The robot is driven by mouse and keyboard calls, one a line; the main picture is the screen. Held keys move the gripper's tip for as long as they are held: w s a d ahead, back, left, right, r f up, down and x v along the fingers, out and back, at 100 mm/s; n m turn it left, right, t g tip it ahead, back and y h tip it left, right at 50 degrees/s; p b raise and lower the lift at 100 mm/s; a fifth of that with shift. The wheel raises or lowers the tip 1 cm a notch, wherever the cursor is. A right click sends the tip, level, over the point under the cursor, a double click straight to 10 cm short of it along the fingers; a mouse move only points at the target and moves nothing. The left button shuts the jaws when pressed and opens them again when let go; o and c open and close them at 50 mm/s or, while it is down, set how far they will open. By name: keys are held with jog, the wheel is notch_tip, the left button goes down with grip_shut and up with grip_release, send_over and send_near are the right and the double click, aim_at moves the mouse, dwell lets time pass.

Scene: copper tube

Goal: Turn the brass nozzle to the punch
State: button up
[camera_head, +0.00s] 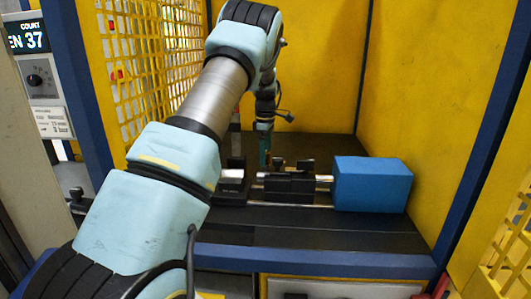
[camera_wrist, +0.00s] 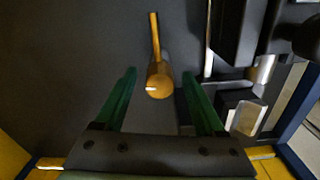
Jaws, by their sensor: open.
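The brass nozzle (camera_wrist: 160,82) shows in the wrist view as a round, golden head with a thin stem pointing away toward the top of the picture. A small pale mark shows on the head. My gripper (camera_wrist: 158,76) is open, its two green fingers on either side of the nozzle's head with gaps visible. In the head view my gripper (camera_head: 265,148) points down behind the black fixture, and the nozzle is too small to make out clearly there. I cannot tell for certain which part is the punch; a silver cylinder (camera_wrist: 264,70) lies right of the nozzle in the wrist view.
A black fixture (camera_head: 290,182) on metal rods stands in front of my gripper, with a blue block (camera_head: 371,184) at its right end. Yellow walls (camera_head: 430,90) and a yellow mesh guard (camera_head: 150,60) enclose the cell. Dark bench surface lies clear left of the nozzle.

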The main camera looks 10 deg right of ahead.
jog(key=shift+c, duration=0.2)
grip_shut()
dwell(0.4)
dwell(0.9)
